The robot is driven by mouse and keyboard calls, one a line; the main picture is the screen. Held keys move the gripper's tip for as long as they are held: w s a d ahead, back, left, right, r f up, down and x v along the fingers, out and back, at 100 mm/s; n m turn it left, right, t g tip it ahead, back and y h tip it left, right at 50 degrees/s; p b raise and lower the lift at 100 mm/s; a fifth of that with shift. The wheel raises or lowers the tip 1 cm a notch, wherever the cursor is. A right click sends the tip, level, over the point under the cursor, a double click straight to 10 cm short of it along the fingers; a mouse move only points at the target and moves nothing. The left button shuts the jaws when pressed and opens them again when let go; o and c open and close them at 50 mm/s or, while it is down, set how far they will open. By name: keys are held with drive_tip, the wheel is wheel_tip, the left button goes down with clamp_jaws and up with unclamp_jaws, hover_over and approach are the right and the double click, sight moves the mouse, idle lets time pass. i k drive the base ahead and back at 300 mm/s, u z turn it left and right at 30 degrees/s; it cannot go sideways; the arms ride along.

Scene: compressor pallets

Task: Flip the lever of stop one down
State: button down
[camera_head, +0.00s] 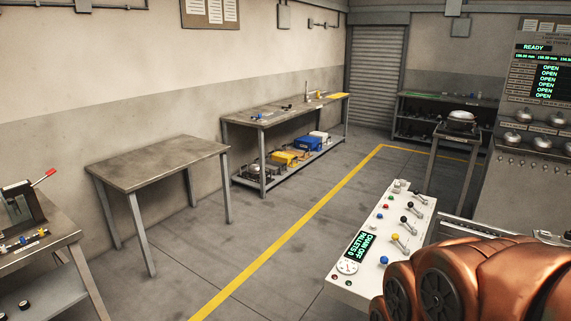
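A white control panel (345,290) stands at the lower right, in front of my arm. Coloured buttons run beside the levers. A green display (359,246) reads "CHAIN OFF" and "PALLETS 0". My gripper is not in view; my copper arm covers the lower right corner and may hide part of the panel.
A grey machine (512,175) with a screen reading "READY" and several "OPEN" lines stands at the right. An empty table (160,160) and a longer workbench (275,115) line the left wall. The floor around the yellow line (285,240) is clear.

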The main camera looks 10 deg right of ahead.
sight(416, 192)
drive_tip(key=u, duration=0.3)
drive_tip(key=i, duration=2.1)
drive_tip(key=z, duration=0.55)
drive_tip(key=i, duration=1.25)
drive_tip(key=z, duration=1.35)
drive_tip(key=i, duration=0.65)
drive_tip(key=z, duration=0.4)
